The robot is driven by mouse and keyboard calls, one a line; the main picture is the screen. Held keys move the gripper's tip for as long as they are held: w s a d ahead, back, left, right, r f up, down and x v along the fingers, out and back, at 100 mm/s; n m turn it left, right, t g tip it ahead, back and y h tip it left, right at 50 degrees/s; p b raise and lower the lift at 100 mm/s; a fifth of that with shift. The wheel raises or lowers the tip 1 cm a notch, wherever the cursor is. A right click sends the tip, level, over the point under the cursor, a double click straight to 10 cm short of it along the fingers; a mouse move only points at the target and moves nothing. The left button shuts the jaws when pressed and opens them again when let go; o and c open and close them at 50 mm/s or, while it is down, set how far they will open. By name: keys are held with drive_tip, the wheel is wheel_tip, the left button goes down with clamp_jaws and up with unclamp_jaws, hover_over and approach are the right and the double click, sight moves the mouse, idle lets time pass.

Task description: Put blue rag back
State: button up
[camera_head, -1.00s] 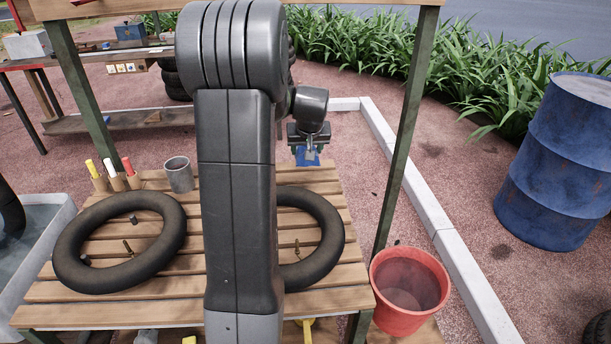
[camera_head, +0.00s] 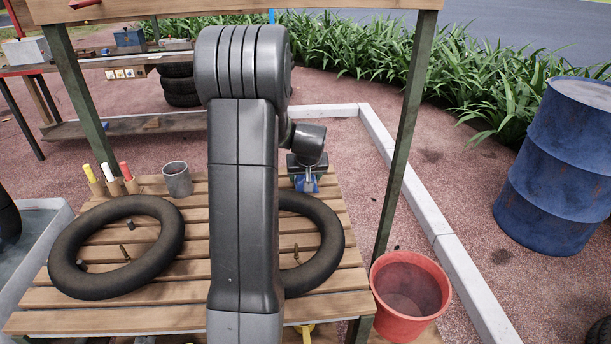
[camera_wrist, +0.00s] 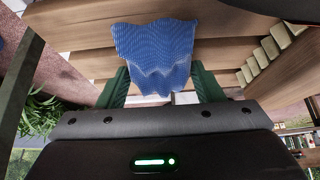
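The blue rag (camera_head: 306,184) hangs at my gripper (camera_head: 307,170) over the back right of the slatted wooden table (camera_head: 165,321). In the wrist view the rag (camera_wrist: 155,55) spreads between the two green fingers of my gripper (camera_wrist: 160,80), its upper part fanned out and its lower part bunched. The fingers stand apart with the cloth between them, and the rag has moved along with them. Whether its lower edge touches the slats cannot be told. My arm hides the middle of the table.
Two black rings (camera_head: 118,245) (camera_head: 325,235) lie on the table, the right one just in front of my gripper. A grey cup (camera_head: 177,180) and several markers (camera_head: 108,174) stand at the back left. A green post (camera_head: 399,150) and red bucket (camera_head: 409,295) are on the right.

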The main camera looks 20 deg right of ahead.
drive_tip(key=shift+o, duration=1.3)
drive_tip(key=shift+s+r, duration=0.1)
drive_tip(key=shift+r, duration=0.4)
drive_tip(key=p+v, duration=0.1)
drive_tip(key=v, duration=1)
drive_tip(key=shift+s, duration=0.2)
drive_tip(key=shift+a+r, duration=0.1)
